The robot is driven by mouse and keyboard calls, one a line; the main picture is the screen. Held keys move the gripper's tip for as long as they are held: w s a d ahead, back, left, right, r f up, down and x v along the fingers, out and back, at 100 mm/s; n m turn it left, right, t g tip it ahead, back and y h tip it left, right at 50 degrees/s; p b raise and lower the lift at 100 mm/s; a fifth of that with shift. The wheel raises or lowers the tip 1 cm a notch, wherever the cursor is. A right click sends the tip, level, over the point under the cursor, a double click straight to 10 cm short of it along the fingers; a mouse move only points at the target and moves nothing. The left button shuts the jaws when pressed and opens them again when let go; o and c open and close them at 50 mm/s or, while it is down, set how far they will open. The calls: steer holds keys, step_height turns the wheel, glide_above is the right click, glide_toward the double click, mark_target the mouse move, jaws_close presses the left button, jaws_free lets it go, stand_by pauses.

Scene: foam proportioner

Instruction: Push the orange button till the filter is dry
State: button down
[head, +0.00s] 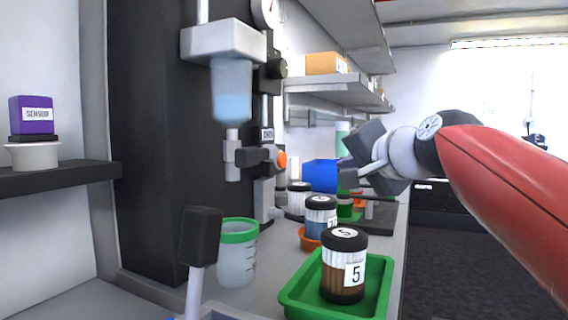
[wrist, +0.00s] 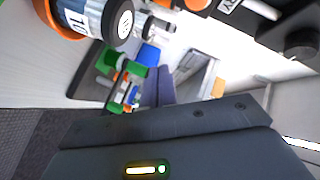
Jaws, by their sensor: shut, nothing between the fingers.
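The orange button (head: 281,161) sits on the right end of a dark valve block under the filter. An orange round part at the top of the wrist view (wrist: 195,4) looks like the same button, next to a label that ends in "RY". The filter (head: 232,92) is a clear column with pale blue liquid in it, held in a white bracket. My gripper (head: 346,178) is shut and empty, to the right of the button and apart from it. Its fingertips are small and partly lost against the blue object behind.
A green-rimmed beaker (head: 237,262) stands below the filter outlet. A green tray (head: 300,292) holds a jar marked 5 (head: 344,262). More jars stand behind, one in an orange dish (head: 309,241). Shelves (head: 345,98) hang above the bench.

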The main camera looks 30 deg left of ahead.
mark_target(282, 160)
steer(key=shift+a+r, duration=0.1)
steer(key=shift+a, duration=0.05)
steer(key=a+p, duration=0.1)
steer(key=a, duration=0.1)
steer(key=a+p, duration=0.1)
steer(key=a, duration=0.1)
steer(key=a+p, duration=0.2)
steer(key=a, duration=0.1)
steer(key=shift+s+r, duration=0.15)
steer(key=shift+s, duration=0.25)
steer(key=shift+a+f+p, duration=0.2)
steer(key=shift+a+p, duration=0.25)
steer(key=shift+a, duration=0.45)
steer(key=shift+s, duration=0.1)
stand_by(1.1)
steer(key=shift+a+p, duration=0.4)
